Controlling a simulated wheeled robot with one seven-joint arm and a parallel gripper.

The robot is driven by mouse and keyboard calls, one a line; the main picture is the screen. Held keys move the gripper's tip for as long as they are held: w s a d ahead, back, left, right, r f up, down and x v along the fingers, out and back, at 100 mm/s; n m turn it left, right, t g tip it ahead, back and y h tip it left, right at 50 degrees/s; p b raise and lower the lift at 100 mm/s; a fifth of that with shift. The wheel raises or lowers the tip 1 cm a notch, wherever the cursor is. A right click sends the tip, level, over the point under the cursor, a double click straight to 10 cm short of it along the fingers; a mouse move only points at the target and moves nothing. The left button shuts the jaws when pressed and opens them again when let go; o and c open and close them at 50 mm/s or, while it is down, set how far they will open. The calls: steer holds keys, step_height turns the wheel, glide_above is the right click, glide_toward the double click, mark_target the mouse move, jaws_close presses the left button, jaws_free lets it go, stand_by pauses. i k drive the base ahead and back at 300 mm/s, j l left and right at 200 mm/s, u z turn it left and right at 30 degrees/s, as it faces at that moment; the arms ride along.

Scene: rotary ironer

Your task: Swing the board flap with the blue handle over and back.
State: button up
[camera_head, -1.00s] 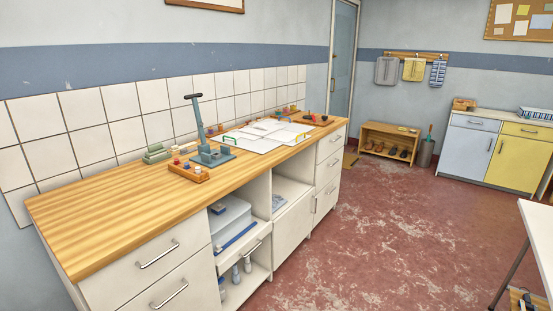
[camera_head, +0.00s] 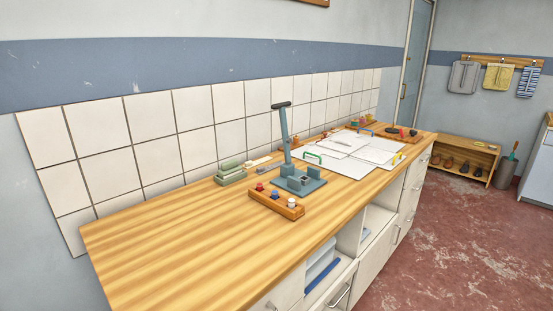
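A white board with flaps (camera_head: 345,165) lies on the far half of the wooden counter. A small blue handle (camera_head: 366,131) stands at its back edge. A green handle (camera_head: 313,156) is at its near left side and a yellow handle (camera_head: 398,159) at its right side. The flaps look flat or nearly flat, but where one ends and another begins is too small to tell. My gripper is not in view.
A grey lever press (camera_head: 298,178) stands on the counter before the board, beside a wooden block with coloured knobs (camera_head: 276,202). Green blocks (camera_head: 230,173) lie near the tiled wall. The near counter top (camera_head: 180,245) is clear. Red floor (camera_head: 450,230) is open at right.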

mark_target(382, 144)
steer(key=i+l+u, duration=0.15)
steer(key=i+l, duration=0.2)
steer(key=i+l+u, duration=0.15)
steer(key=i+l, duration=0.25)
steer(key=i+l+u, duration=0.2)
steer(key=i+l, duration=0.15)
steer(key=l, duration=0.15)
steer(key=i+l+u, duration=0.15)
steer(key=i+l, duration=0.2)
steer(key=l, duration=0.15)
steer(key=i+l+u, duration=0.2)
steer(key=l, duration=0.7)
steer(key=i+l+u, duration=0.2)
steer(key=l, duration=0.75)
steer(key=l+u, duration=0.2)
steer(key=l, duration=0.7)
steer(key=k, duration=0.05)
